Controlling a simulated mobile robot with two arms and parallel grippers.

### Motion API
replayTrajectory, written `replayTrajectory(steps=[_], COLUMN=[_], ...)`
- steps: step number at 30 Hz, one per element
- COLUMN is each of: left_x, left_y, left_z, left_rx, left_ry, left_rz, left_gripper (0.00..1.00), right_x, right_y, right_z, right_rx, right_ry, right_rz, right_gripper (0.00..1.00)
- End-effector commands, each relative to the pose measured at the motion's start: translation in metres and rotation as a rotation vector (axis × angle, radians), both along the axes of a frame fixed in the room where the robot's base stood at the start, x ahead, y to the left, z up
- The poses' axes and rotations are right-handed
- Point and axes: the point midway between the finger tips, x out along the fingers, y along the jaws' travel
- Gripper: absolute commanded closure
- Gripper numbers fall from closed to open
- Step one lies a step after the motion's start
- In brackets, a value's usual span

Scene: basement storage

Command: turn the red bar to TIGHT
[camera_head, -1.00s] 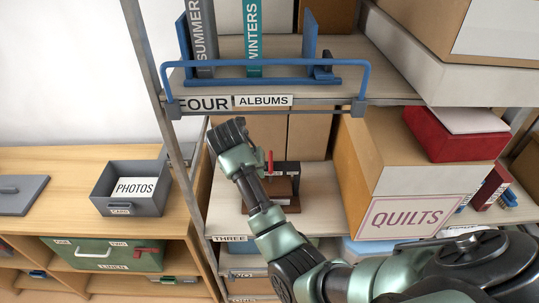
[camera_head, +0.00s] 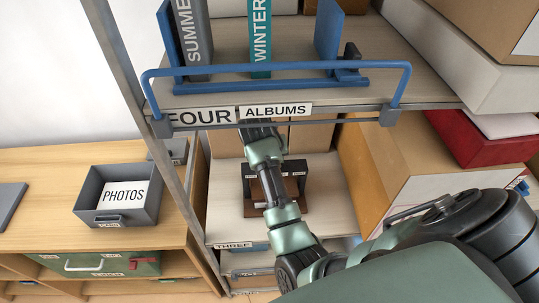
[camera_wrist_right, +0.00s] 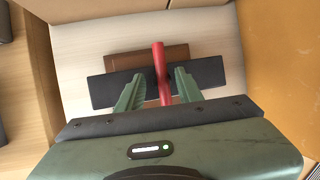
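The red bar (camera_wrist_right: 161,72) shows in the right wrist view, standing above a dark crosspiece (camera_wrist_right: 210,74) and a brown block (camera_wrist_right: 148,59). My right gripper (camera_wrist_right: 157,80) is open, with one green finger on each side of the bar. Gaps show between the fingers and the bar, the wider one on the left. In the head view my right arm hides the bar. The brown block (camera_head: 290,187) and its dark frame (camera_head: 322,169) show behind the arm on shelf three. No TIGHT mark is readable. My left gripper is in neither view.
A blue rail (camera_head: 280,70) fronts the albums shelf just above my right gripper. A large cardboard box (camera_head: 385,165) stands right of the frame. A metal shelf post (camera_head: 125,75) is on the left. A grey PHOTOS box (camera_head: 117,221) sits on the wooden cabinet.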

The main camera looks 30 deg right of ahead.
Motion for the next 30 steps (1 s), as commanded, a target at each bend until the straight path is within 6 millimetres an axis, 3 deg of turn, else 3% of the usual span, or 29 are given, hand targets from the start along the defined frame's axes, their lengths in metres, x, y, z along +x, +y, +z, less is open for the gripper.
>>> replayTrajectory(steps=[4,8,9,20,30], left_x=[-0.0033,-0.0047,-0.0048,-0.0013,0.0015], left_y=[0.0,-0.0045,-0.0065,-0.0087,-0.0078], left_z=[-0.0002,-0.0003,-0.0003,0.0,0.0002], left_rx=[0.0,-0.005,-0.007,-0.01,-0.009], left_ry=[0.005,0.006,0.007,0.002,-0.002], left_rz=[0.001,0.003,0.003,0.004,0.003], left_gripper=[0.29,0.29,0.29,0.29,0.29], right_x=[0.0,0.0,0.0,0.0007,0.0029], right_y=[-0.0002,-0.0004,-0.0008,-0.0024,-0.0034], right_z=[0.0002,0.0003,0.0004,0.0015,0.0025], right_rx=[0.0,-0.001,-0.001,-0.005,-0.01], right_ry=[0.0,0.0,0.0,-0.002,-0.003], right_rz=[-0.001,-0.001,-0.002,-0.033,-0.238], right_gripper=[0.64,0.97,1.0,1.0,1.0])
